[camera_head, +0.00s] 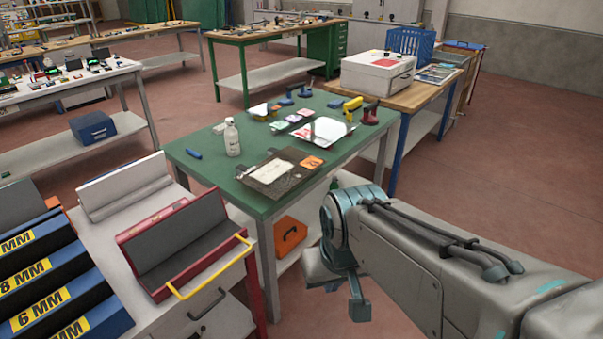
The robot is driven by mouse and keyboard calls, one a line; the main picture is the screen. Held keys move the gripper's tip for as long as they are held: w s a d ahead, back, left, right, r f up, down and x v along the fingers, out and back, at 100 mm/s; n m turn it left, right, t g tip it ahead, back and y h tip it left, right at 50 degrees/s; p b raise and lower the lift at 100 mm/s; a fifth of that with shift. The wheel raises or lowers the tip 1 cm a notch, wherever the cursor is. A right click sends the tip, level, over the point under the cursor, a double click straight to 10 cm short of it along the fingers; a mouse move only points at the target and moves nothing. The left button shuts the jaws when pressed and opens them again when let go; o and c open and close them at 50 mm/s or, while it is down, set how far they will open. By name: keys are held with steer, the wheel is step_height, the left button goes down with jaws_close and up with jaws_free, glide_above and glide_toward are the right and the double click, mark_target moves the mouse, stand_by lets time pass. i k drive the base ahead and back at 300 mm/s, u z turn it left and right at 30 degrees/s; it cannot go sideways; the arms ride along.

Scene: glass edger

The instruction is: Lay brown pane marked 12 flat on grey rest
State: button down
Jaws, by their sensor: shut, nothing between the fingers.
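A dark brown flat piece (253,180) lies on the green table, with a white sheet and an orange label on it; I cannot read a 12 on it. Two angled rests stand on the bench at left: a pale grey one (125,187) and a red-framed one with dark grey faces (180,245). I cannot tell which is the grey rest, and neither visibly holds a pane. My gripper (357,307) hangs below my wrist, right of the green table's near leg, apart from all of these. It is shut and empty.
A white bottle (232,138), a blue tool (194,154) and several small tools stand on the green table (213,167). Blue racks marked in MM (45,300) fill the lower left. A yellow handle (212,270) juts from the red frame. Floor at right is clear.

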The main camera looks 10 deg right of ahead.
mark_target(274, 176)
steer(key=z, duration=0.5)
steer(key=i, duration=1.35)
steer(key=u, duration=0.5)
